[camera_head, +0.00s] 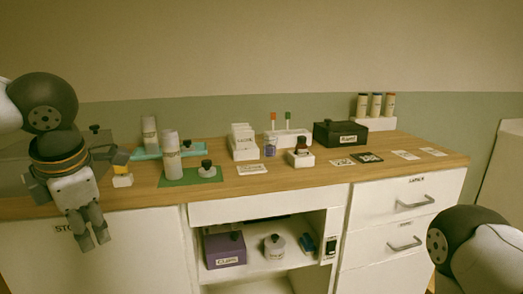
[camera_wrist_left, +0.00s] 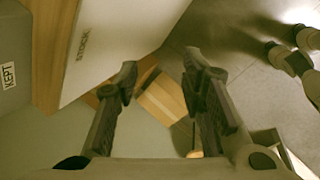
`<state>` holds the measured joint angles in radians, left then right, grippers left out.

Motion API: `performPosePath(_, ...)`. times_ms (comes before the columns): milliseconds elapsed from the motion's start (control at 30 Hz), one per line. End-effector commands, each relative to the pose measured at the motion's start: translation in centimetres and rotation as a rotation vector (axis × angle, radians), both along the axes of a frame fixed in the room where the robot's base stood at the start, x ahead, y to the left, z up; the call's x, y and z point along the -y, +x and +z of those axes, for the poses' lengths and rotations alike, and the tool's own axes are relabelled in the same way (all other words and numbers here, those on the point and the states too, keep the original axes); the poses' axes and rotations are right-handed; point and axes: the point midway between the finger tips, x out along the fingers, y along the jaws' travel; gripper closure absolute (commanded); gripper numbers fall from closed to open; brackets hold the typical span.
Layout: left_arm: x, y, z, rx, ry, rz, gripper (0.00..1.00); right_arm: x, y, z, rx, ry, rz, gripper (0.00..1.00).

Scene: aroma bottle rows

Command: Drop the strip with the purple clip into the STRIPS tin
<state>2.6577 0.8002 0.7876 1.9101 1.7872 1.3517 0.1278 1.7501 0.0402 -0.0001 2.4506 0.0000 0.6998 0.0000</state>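My left gripper (camera_head: 94,243) hangs in front of the left cabinet door, below the counter edge. In the left wrist view its two fingers (camera_wrist_left: 162,78) are apart with nothing held between them. My right gripper is out of view; only part of the right arm shows. A red strip or clip (camera_head: 273,117) and a green one (camera_head: 288,117) stand in a white holder (camera_head: 292,136) on the counter. I cannot make out a purple clip. A pale round tin with a dark knob (camera_head: 275,247) sits on the open shelf; its label is too small to read.
A purple box (camera_head: 224,251) stands beside the tin, with a blue object (camera_head: 307,245) to the right. The counter (camera_head: 300,176) holds bottles, a dark box (camera_head: 340,134) and cards (camera_head: 405,155). In the wrist view, a grey box labelled KEPT (camera_wrist_left: 18,50) is at the left.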

Motion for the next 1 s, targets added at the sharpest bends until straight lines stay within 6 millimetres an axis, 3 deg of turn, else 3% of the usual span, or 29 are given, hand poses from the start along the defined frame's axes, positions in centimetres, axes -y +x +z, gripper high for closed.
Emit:
performPosePath(33, -0.6, 0.5, -4.2, -0.035, 0.132, -0.092, 0.63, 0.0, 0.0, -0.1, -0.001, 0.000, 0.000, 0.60)
performPosePath(100, -1.1, 1.0, -9.9, -0.068, 0.325, -0.291, 0.63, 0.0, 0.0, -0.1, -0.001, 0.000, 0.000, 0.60)
performPosePath(200, -0.1, -0.5, -18.8, -0.143, 0.531, -0.719, 0.63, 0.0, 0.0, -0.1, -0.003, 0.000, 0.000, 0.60)
performPosePath(267, 1.3, -3.2, -23.9, -0.196, 0.582, -1.005, 0.63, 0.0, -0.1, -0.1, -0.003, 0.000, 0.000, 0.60)
performPosePath(300, 2.3, -5.6, -26.9, -0.233, 0.587, -1.192, 0.63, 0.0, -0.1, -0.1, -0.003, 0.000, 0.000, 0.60)
performPosePath(367, 3.8, -9.9, -30.6, -0.285, 0.556, -1.455, 0.63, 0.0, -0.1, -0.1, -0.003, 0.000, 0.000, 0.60)
performPosePath(400, 4.5, -13.1, -32.6, -0.318, 0.518, -1.617, 0.63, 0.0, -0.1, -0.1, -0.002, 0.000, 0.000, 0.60)
performPosePath(500, 5.8, -21.1, -35.7, -0.388, 0.379, -1.958, 0.63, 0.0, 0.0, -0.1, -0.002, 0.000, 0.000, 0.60)
performPosePath(600, 6.2, -27.3, -36.6, -0.430, 0.237, -2.187, 0.63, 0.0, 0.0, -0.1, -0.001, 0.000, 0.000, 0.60)
performPosePath(700, 6.2, -30.8, -36.7, -0.450, 0.145, -2.312, 0.63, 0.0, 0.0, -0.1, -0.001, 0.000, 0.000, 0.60)
performPosePath(800, 6.3, -32.0, -36.6, -0.454, 0.110, -2.354, 0.63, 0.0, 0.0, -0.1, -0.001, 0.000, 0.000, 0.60)
performPosePath(1000, 6.3, -32.0, -36.7, -0.452, 0.111, -2.353, 0.63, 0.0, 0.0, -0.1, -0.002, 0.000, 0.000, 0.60)
